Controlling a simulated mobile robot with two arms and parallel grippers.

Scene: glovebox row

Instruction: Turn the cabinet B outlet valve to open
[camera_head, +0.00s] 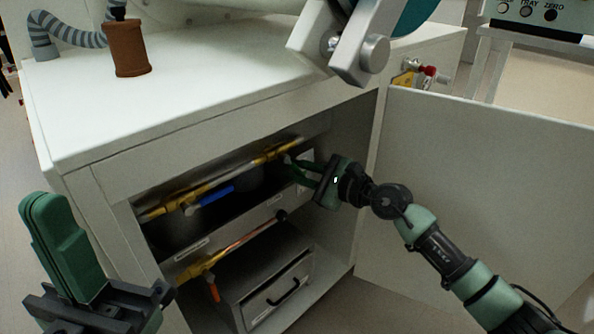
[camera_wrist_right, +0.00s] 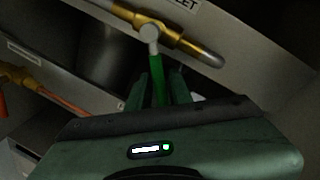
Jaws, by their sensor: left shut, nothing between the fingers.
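A valve with a green lever (camera_wrist_right: 156,72) sits on a brass pipe (camera_wrist_right: 182,43) inside the open cabinet. In the right wrist view the lever points down from the pipe, at an angle across it. A label above is partly cut off and reads "LET". My right gripper (camera_head: 293,170) reaches into the cabinet's right side. In the right wrist view its fingers (camera_wrist_right: 163,92) stand on either side of the lever with a small gap, apparently not clamped. My left gripper (camera_head: 48,205) is shut and empty, outside the cabinet at lower left.
A blue-handled valve (camera_head: 212,196) is further left on the upper pipe. A lower copper pipe has an orange handle (camera_head: 214,289). A drawer box (camera_head: 275,290) stands below. A brown cylinder (camera_head: 130,50) stands on top.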

